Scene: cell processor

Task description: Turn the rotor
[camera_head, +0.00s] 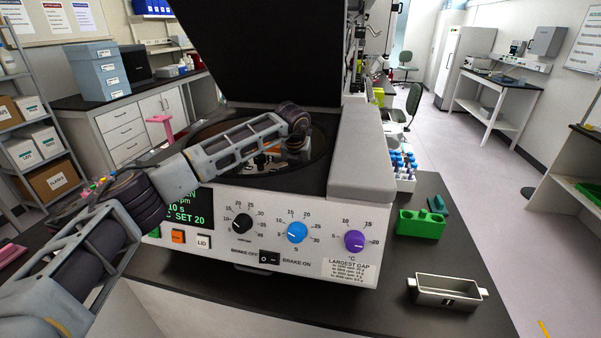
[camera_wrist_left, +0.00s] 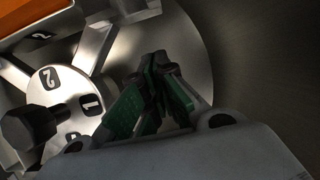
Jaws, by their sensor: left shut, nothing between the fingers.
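The centrifuge (camera_head: 270,220) stands on the dark bench with its black lid (camera_head: 270,50) raised. Its metal rotor (camera_wrist_left: 185,50) lies in the round bowl; in the wrist view its hub carries number labels 1 and 2 and a dark knob (camera_wrist_left: 30,125). Orange parts of the rotor (camera_head: 262,160) show in the head view, partly hidden by my left arm. My left gripper (camera_wrist_left: 158,75) is shut and empty, its green-padded fingers together over the rotor, beside the hub. I cannot tell whether the fingertips touch the rotor. In the head view my left arm reaches over the bowl's front rim.
The front panel has black, blue (camera_head: 297,232) and purple (camera_head: 354,241) knobs and a brake switch (camera_head: 269,258). Right of the centrifuge are a tube rack (camera_head: 403,172), a green block (camera_head: 421,224) and a metal bucket (camera_head: 446,290). The bowl wall (camera_wrist_left: 265,60) is close around my gripper.

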